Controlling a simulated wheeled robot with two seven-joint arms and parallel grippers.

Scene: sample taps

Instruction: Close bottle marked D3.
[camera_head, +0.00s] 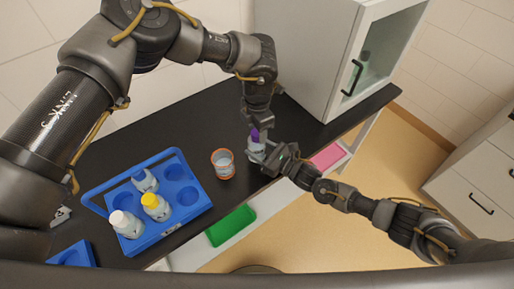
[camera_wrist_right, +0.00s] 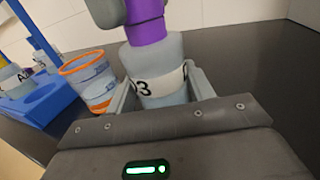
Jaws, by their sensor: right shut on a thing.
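The bottle (camera_head: 256,147) is pale grey-blue and stands upright near the counter's front edge. In the right wrist view the bottle (camera_wrist_right: 153,55) has a white label, partly cut off, reading what looks like D3. My right gripper (camera_head: 268,157) is shut on its body, one finger on each side. A purple cap (camera_wrist_right: 147,30) sits in line over the bottle's top; its seating on the neck cannot be made out. My left gripper (camera_head: 257,118) comes down from above at the cap, pointing down; its fingertips are partly hidden and their grip is unclear.
A clear cup with an orange rim (camera_head: 223,163) stands left of the bottle. A blue rack (camera_head: 176,228) further left holds bottles with white, yellow and blue caps. A cabinet (camera_head: 303,50) stands behind right. Green (camera_head: 231,226) and pink (camera_head: 328,156) trays lie beyond the front edge.

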